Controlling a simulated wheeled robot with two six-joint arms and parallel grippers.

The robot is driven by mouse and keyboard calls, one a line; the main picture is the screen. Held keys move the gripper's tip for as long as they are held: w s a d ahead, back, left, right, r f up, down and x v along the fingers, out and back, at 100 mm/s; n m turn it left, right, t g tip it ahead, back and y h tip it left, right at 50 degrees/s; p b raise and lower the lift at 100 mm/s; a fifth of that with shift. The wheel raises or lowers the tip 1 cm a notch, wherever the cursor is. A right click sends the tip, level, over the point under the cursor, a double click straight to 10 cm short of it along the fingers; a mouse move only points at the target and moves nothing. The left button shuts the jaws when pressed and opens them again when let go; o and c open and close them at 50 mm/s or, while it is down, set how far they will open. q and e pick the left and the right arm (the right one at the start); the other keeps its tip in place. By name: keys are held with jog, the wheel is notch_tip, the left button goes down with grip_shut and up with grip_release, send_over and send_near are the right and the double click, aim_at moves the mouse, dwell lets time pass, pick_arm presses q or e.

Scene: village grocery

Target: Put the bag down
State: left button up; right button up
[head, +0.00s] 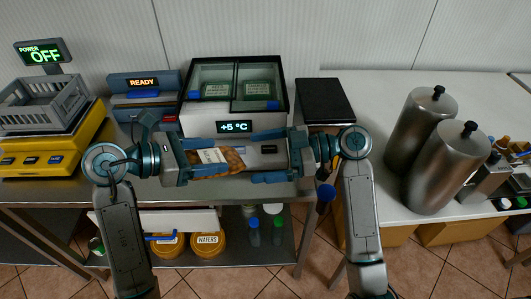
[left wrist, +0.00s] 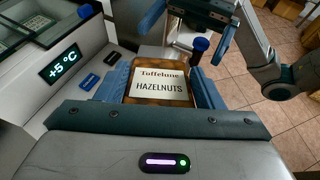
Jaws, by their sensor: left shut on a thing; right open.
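The bag (head: 212,157) is brown with a white label; in the left wrist view the bag (left wrist: 160,86) reads "Toffelune HAZELNUTS". My left gripper (head: 232,157) is shut on it, with one blue finger along each side. The bag appears held in front of the small cooler, near the front edge of the steel table. Its underside is hidden. My right gripper (head: 268,157) is open and empty, facing the left one from the right, its fingers close to the bag's far end. It also shows at the top of the left wrist view (left wrist: 200,22).
The glass-lidded cooler (head: 192,115) reading +5 °C stands behind. A yellow scale (head: 60,155) with a grey crate (head: 45,105) and a blue device (head: 145,97) marked READY are left. A dark board (head: 325,100) and steel canisters (head: 440,165) are right. Wafer tubs (head: 208,245) sit below.

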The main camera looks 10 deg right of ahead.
aim_at(238, 158)
pick_arm(q)
jog(key=shift+s+a, duration=0.1)
jog(key=shift+a, duration=0.05)
pick_arm(e)
jog(key=shift+w+a+f, duration=0.1)
jog(key=shift+a+f, duration=0.05)
jog(key=shift+a, duration=1.1)
jog(key=shift+w+a+f, duration=0.1)
jog(key=shift+a+f, duration=0.1)
jog(key=shift+a, duration=1)
jog(key=shift+a+f, duration=0.15)
jog(key=shift+a, duration=1.1)
jog(key=c, duration=0.9)
pick_arm(q)
jog(key=o, duration=1.4)
jog(key=shift+c, duration=0.2)
pick_arm(e)
jog(key=shift+c, duration=0.8)
pick_arm(q)
jog(key=o, duration=0.3)
pick_arm(e)
jog(key=c, duration=0.6)
jog(key=shift+o, duration=0.3)
pick_arm(q)
jog(key=shift+a, duration=0.1)
